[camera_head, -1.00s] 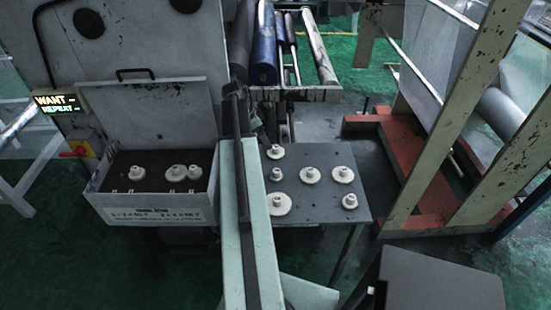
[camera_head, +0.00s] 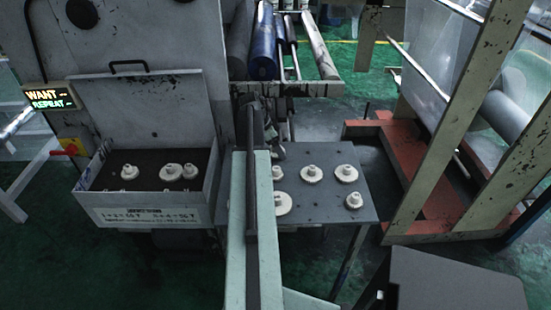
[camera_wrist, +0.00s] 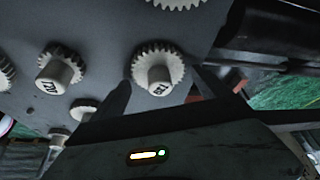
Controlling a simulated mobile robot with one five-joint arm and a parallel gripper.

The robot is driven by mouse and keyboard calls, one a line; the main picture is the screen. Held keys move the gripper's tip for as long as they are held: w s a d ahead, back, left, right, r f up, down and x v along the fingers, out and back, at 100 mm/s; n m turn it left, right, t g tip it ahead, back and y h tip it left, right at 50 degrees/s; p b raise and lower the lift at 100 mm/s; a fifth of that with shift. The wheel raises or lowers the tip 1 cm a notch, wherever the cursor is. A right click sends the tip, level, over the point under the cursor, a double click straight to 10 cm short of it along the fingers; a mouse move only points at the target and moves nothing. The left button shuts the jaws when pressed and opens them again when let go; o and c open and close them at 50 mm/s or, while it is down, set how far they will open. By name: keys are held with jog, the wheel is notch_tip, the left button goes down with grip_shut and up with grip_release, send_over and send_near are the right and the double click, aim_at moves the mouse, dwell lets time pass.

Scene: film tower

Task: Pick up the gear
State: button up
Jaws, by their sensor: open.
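Several pale toothed gears with raised hubs stand on the grey side table (camera_head: 325,215) in the head view; one gear (camera_head: 311,174) is near its middle. In the wrist view, a gear (camera_wrist: 158,72) with a marked hub lies between the two dark fingers of my gripper (camera_wrist: 161,80). The fingers are open, one on each side of the gear; I cannot tell whether they touch it. Another marked gear (camera_wrist: 60,70) is to the left.
An open box (camera_head: 140,212) with a raised lid holds 3 gears (camera_head: 129,172) left of my arm. A lit sign (camera_head: 49,98) reads "WANT REPEAT". Blue rollers (camera_head: 263,45) are behind the table. A beige frame (camera_head: 440,150) with a red base stands to the right.

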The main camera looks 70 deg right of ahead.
jog(key=c, duration=1.5)
jog(key=shift+r+p, duration=0.55)
jog(key=shift+p, duration=0.2)
notch_tip(320, 180, up, 3)
jog(key=p, duration=0.3)
jog(key=shift+r, duration=0.2)
jog(key=a, duration=0.5)
jog(key=w+a, duration=0.1)
jog(key=a, duration=0.4)
jog(key=w+a+p, duration=0.1)
jog(key=a, duration=0.5)
jog(key=shift+w+r, duration=0.1)
jog(key=shift+r, duration=0.15)
